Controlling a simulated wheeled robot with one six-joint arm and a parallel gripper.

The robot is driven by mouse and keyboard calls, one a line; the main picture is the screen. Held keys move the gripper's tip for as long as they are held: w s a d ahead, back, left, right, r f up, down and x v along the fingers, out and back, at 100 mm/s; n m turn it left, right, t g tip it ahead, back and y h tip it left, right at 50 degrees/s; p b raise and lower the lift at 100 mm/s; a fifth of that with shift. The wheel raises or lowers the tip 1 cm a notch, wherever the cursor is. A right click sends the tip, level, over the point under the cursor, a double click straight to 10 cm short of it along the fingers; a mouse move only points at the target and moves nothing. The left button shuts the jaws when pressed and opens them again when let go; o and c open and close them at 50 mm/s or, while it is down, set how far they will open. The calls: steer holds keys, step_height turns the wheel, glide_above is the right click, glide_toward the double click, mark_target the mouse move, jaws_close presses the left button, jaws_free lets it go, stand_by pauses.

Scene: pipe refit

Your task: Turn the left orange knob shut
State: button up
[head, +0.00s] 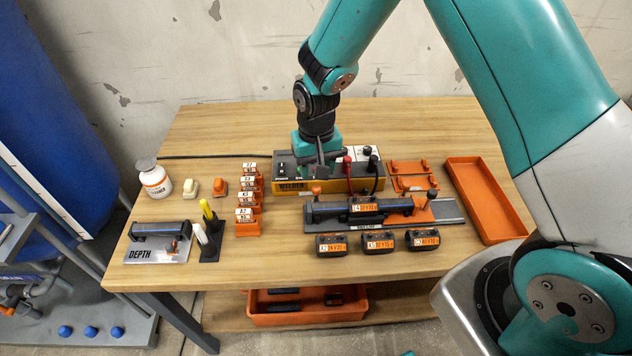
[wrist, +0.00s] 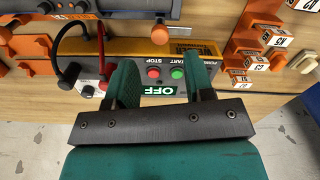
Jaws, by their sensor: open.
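The left orange knob (head: 316,189) stands on the left end of the grey clamp rig (head: 446,213), close in front of the welder box. It also shows in the wrist view (wrist: 167,20), beyond the fingertips and apart from them. The right orange knob (head: 432,193) is at the rig's other end, and a dark pipe (head: 345,209) lies between them. My gripper (head: 320,168) is over the welder box, behind the left knob. In the wrist view my gripper (wrist: 162,66) has its green fingers spread with nothing between them. How far the knob is turned cannot be told.
The welder box (head: 290,186) has red and green buttons, an OFF sign and red and black cables rising nearby. Orange numbered holders (head: 247,222) stand left of the rig. Several black labelled blocks (head: 380,243) lie in front. An orange tray (head: 488,205) is at right.

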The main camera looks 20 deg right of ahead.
mark_target(316, 187)
step_height(316, 187, down, 6)
steer(key=shift+r+p, duration=0.1)
steer(key=shift+p, duration=0.2)
jaws_close()
